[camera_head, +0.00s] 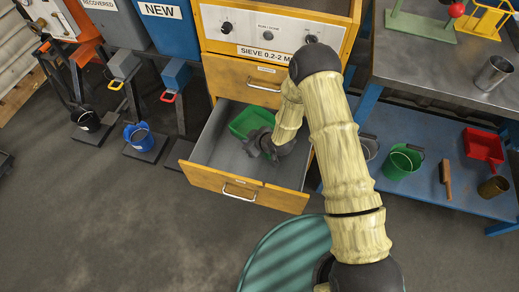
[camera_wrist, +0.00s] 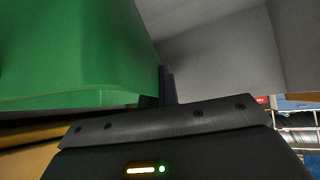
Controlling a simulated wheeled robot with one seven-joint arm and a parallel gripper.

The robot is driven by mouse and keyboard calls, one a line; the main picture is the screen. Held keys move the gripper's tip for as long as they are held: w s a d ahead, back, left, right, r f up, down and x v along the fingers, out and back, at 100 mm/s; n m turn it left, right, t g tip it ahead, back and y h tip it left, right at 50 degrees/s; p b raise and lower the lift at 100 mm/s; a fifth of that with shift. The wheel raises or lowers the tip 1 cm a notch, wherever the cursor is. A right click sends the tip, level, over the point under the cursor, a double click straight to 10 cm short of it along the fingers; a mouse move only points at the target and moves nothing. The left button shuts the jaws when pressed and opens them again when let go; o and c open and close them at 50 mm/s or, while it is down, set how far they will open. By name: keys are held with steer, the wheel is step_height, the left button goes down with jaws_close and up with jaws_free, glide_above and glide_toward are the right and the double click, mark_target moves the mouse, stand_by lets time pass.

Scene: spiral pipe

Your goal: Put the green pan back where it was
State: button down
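The green pan (camera_head: 252,119) is inside the open lower drawer (camera_head: 212,135) of the wooden cabinet, towards its back. My gripper (camera_head: 272,152) reaches down into the drawer at the pan's near right side and hides part of it. In the wrist view the pan (camera_wrist: 75,50) fills the upper left. The dark fingers (camera_wrist: 160,88) are close together at the pan's right edge. Whether they grip its wall or only stand beside it cannot be made out.
The drawer front (camera_head: 240,190) stands out over the floor. A workbench (camera_head: 440,60) is at the right, with a green bucket (camera_head: 402,161), a red dustpan (camera_head: 484,146) and a brush (camera_head: 446,178) on its blue lower shelf. A blue bucket (camera_head: 138,135) stands left of the drawer.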

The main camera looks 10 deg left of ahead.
step_height(320, 180, down, 6)
steer(key=shift+f+b, duration=0.1)
steer(key=shift+b, duration=0.65)
steer(key=shift+f+b, duration=0.5)
steer(key=shift+f, duration=1.35)
steer(key=shift+f, duration=0.15)
steer(key=c, duration=1.7)
jaws_free()
